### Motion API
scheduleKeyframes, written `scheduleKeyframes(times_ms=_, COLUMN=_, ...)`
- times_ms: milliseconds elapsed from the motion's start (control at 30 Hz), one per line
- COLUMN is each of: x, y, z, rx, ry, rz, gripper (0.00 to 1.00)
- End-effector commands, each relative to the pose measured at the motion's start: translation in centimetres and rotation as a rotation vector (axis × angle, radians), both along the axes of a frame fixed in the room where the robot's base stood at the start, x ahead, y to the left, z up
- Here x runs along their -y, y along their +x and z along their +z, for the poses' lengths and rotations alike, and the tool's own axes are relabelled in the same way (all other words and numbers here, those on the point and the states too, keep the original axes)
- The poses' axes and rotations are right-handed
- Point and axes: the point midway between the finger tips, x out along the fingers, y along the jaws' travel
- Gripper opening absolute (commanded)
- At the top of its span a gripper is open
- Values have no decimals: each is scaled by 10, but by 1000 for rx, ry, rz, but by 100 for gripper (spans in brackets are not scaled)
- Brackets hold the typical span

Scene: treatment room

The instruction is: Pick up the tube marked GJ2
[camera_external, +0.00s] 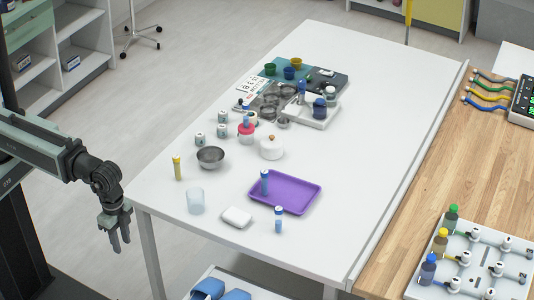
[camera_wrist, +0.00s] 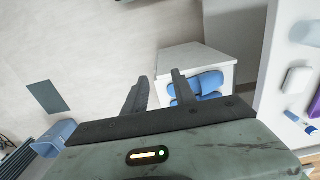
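Several tubes stand on the white table, with markings too small to read. Another blue tube (camera_external: 264,182) stands on the purple tray (camera_external: 305,200). A yellow tube (camera_external: 177,168) stands near the left edge. More blue-topped tubes (camera_external: 246,119) (camera_external: 301,88) are among the items farther back. I cannot tell which is GJ2. My gripper (camera_external: 119,242) hangs left of the table, off its edge, pointing down. In the wrist view its fingers (camera_wrist: 157,85) are apart and empty.
A metal bowl (camera_external: 211,158), a clear cup (camera_external: 195,202), a white block (camera_external: 237,217) and a white lidded pot (camera_external: 271,148) stand around the tubes. Blue slippers (camera_wrist: 199,88) lie on a low white stand. The table's right strip is clear.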

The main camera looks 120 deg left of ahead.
Motion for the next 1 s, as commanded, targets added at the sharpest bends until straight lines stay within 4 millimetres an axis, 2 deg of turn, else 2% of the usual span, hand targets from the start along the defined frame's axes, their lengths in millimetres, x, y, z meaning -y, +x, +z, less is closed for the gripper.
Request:
scheduleKeyframes(times_ms=67, x=0, y=0, z=0, rx=0, ry=0, rz=0, gripper=33)
scheduleKeyframes(times_ms=100, x=0, y=0, z=0, rx=0, ry=0, rz=0, gripper=44)
scheduleKeyframes(times_ms=133, x=0, y=0, z=0, rx=0, ry=0, rz=0, gripper=49)
scheduleKeyframes(times_ms=433, x=-1, y=2, z=-2, rx=3, ry=-4, rz=10, gripper=49)
scheduleKeyframes(times_ms=467, x=-2, y=5, z=-6, rx=10, ry=-12, rz=32, gripper=49)
scheduleKeyframes(times_ms=533, x=-11, y=25, z=-23, rx=48, ry=-62, rz=156, gripper=49)
scheduleKeyframes(times_ms=567, x=-18, y=39, z=-33, rx=72, ry=-100, rz=247, gripper=49)
scheduleKeyframes(times_ms=600, x=-30, y=62, z=-48, rx=113, ry=-168, rz=404, gripper=49)
scheduleKeyframes(times_ms=667, x=-60, y=104, z=-69, rx=179, ry=-304, rz=700, gripper=49)
scheduleKeyframes(times_ms=700, x=-86, y=133, z=-80, rx=218, ry=-417, rz=924, gripper=49)
scheduleKeyframes(times_ms=767, x=-136, y=173, z=-89, rx=260, ry=-605, rz=1264, gripper=49)
scheduleKeyframes(times_ms=800, x=-175, y=195, z=-92, rx=274, ry=-743, rz=1486, gripper=49)
scheduleKeyframes(times_ms=867, x=-240, y=221, z=-93, rx=276, ry=-970, rz=1805, gripper=49)
scheduleKeyframes(times_ms=900, x=-284, y=231, z=-92, rx=263, ry=-1125, rz=1990, gripper=49)
scheduleKeyframes(times_ms=1000, x=-374, y=239, z=-82, rx=200, ry=-1463, rz=2315, gripper=49)
